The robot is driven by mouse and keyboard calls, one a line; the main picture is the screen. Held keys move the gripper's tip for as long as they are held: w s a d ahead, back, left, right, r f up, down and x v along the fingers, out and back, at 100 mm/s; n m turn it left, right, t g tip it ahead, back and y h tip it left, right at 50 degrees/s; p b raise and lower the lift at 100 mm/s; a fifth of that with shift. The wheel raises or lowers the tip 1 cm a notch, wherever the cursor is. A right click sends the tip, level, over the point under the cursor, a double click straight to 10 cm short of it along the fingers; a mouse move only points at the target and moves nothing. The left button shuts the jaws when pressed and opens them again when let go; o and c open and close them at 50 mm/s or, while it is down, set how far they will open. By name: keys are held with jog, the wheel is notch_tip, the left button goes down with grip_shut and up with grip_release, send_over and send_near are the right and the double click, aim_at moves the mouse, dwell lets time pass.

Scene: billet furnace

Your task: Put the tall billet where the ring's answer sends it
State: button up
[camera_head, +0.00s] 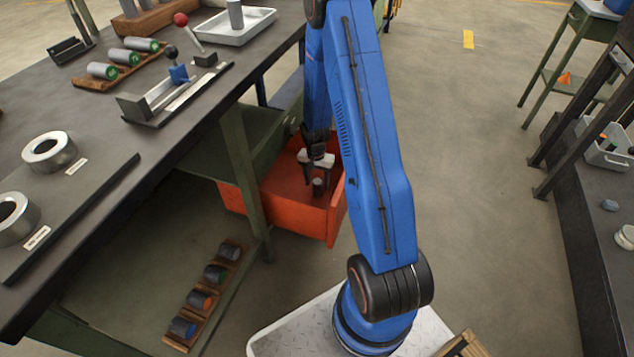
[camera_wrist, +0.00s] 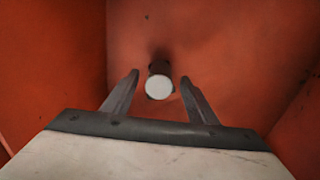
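A dark grey billet (camera_head: 319,187) stands upright in an orange bin (camera_head: 293,218) under the bench. In the wrist view its pale round end (camera_wrist: 159,87) faces the camera. My gripper (camera_head: 318,177) is inside the bin, pointing down over this billet. Its fingers (camera_wrist: 159,77) are open, one on each side of the billet, with gaps to both. I cannot tell how far the tips reach down beside it. Another grey billet (camera_head: 236,14) stands in a white tray (camera_head: 247,32). Two steel rings, one farther (camera_head: 49,152) and one nearer (camera_head: 14,216), lie on a dark labelled plate (camera_head: 92,192).
The bench holds a wooden rack (camera_head: 122,66) of green-ended billets and a gauge-like fixture (camera_head: 172,96). A lower shelf has a rack (camera_head: 206,297) of billets with coloured ends. Bin walls surround my gripper closely. Open floor (camera_head: 480,180) lies to the right.

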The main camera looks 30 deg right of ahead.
jog(key=shift+r, duration=0.1)
jog(key=s+a+r+n+t, duration=0.1)
jog(key=s+a+r, duration=0.1)
jog(key=r, duration=1.1)
jog(key=s+a+r+n, duration=0.1)
jog(key=s+a+r, duration=0.15)
jog(key=r, duration=1.05)
jog(key=s+a+r+n+t, duration=0.2)
jog(key=s+a+r+n, duration=0.15)
jog(key=s+r, duration=0.45)
jog(key=s+a+r+n+t, duration=0.1)
jog(key=s+a+r+n, duration=0.1)
jog(key=s+r, duration=0.3)
jog(key=s+a+r+n+t, duration=0.1)
jog(key=s+a+r, duration=0.4)
jog(key=s, duration=0.8)
jog(key=shift+s+a+r+n, duration=0.15)
jog(key=shift+r+n, duration=0.6)
jog(key=shift+n, duration=0.1)
